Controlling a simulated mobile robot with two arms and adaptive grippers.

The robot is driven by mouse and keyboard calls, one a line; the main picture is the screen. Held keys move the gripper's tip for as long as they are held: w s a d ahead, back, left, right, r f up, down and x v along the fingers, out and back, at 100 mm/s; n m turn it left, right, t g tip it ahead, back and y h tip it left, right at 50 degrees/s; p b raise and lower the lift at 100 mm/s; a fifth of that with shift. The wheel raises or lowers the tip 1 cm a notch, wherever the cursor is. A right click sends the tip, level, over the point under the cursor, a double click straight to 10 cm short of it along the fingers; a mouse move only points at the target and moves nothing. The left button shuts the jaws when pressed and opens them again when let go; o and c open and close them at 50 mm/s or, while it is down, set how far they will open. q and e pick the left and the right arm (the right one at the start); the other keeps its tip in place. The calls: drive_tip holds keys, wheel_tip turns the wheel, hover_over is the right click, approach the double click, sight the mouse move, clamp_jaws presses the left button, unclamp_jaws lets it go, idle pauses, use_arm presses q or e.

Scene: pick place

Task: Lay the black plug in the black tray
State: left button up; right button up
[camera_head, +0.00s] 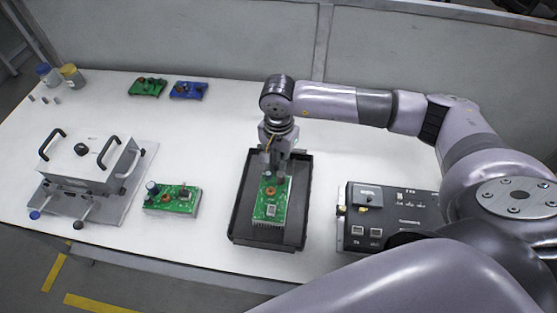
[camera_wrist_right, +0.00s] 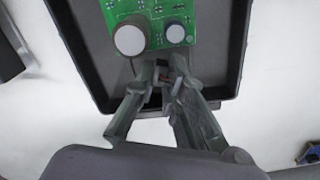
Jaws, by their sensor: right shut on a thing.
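The black tray (camera_head: 242,212) lies in the middle of the table, and its far end also shows in the wrist view (camera_wrist_right: 226,62). A green circuit board with a finned base (camera_head: 271,211) lies in it. My right gripper (camera_head: 271,171) points down over the far part of the tray, just behind the board. In the wrist view my right gripper (camera_wrist_right: 165,74) has its fingertips close together on a small dark thing, taken as the black plug (camera_wrist_right: 163,73); it is mostly hidden by the fingers. Whether it touches the tray floor I cannot tell. My left gripper is not in view.
A black control panel box (camera_head: 405,212) stands right of the tray, partly behind my arm. Left are a loose green board (camera_head: 172,199) and a white fixture with handles (camera_head: 90,160). Two small boards (camera_head: 188,90) and jars (camera_head: 71,77) stand at the back.

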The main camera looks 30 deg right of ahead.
drive_tip(key=shift+f, duration=0.35)
drive_tip(key=shift+f+b, duration=0.6)
drive_tip(key=shift+b, duration=0.2)
drive_tip(key=o, duration=0.7)
drive_tip(key=shift+r, duration=0.1)
